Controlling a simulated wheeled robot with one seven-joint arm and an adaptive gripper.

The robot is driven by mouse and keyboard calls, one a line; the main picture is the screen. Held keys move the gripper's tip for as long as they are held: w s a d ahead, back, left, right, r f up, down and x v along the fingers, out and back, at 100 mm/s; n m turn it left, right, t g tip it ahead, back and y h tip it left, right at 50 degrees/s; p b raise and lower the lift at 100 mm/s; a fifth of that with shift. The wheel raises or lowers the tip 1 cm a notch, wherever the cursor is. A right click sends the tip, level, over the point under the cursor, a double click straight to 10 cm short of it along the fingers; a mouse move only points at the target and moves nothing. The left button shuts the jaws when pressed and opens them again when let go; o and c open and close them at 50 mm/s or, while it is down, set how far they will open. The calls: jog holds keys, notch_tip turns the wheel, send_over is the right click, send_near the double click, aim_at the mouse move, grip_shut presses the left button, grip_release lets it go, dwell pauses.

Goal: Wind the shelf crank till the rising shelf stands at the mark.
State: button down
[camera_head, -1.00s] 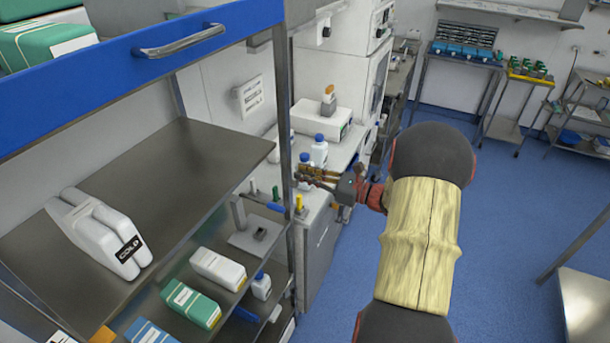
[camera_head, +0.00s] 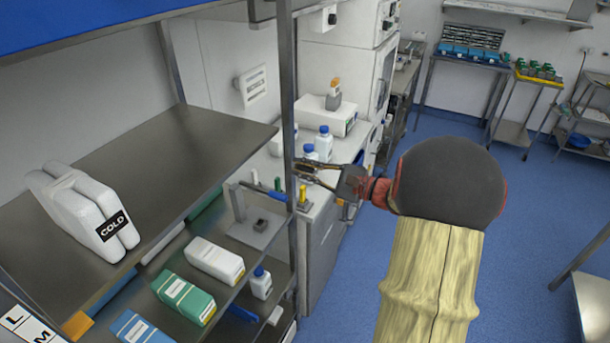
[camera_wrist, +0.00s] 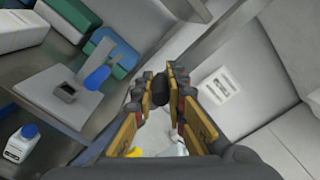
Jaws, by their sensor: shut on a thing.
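My gripper (camera_head: 300,170) is at the right post of the rack. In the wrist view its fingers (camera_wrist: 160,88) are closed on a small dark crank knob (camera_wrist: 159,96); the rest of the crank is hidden. A grey metal shelf (camera_head: 190,150), which looks like the rising shelf, carries a white twin container (camera_head: 75,215) labelled COLD. An orange tab (camera_head: 77,325) is at its near front edge. Beside the tab, a white card with the letters L and M (camera_head: 28,326) is cut off by the picture's edge. I cannot tell which letter the tab meets.
Behind the post (camera_head: 288,90), a counter bears blue-capped bottles (camera_head: 324,143). The blue floor (camera_head: 355,270) at the right is open.

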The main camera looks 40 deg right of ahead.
jog(key=n+b, duration=0.2)
jog(key=a+f+n+b, duration=0.1)
jog(key=n+b, duration=0.1)
jog(key=b, duration=0.1)
jog(key=n+b, duration=0.1)
jog(key=b, duration=0.1)
jog(key=shift+s+a+f+n+b, duration=0.2)
jog(key=shift+s+f+n+b, duration=0.1)
jog(key=shift+n+b, duration=0.1)
jog(key=shift+r, duration=0.1)
jog(key=c, duration=1.8)
grip_release()
jog(key=shift+s, duration=0.15)
jog(key=v, duration=1.1)
jog(key=shift+s+d, duration=0.15)
jog(key=shift+s, duration=0.2)
